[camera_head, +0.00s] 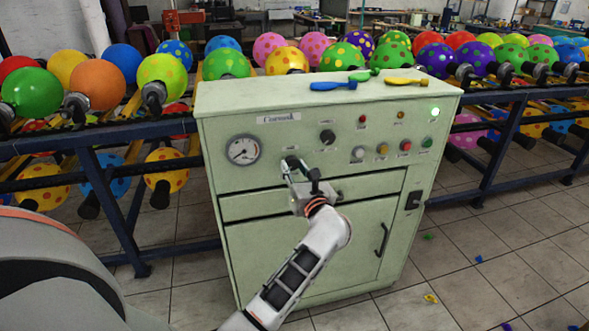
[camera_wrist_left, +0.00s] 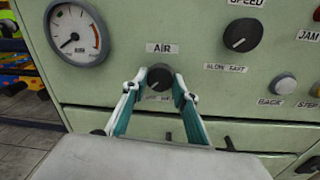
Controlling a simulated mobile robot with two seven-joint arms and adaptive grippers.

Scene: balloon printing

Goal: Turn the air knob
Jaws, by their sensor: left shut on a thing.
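The air knob (camera_wrist_left: 159,76) is a round black knob under the "AIR" label on the green machine's front panel (camera_head: 330,180). My left gripper (camera_head: 293,162) reaches the panel at this knob, to the right of the pressure gauge (camera_head: 244,150). In the left wrist view, the fingertips of the left gripper (camera_wrist_left: 159,78) stand on either side of the knob and are closed on it. My right gripper is not in view.
The black speed knob (camera_head: 327,137) and coloured buttons (camera_head: 382,149) sit to the right on the panel. Deflated balloons (camera_head: 333,86) lie on top of the machine. Racks of inflated balloons (camera_head: 287,60) stand behind. Tiled floor (camera_head: 480,255) is mostly clear at right.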

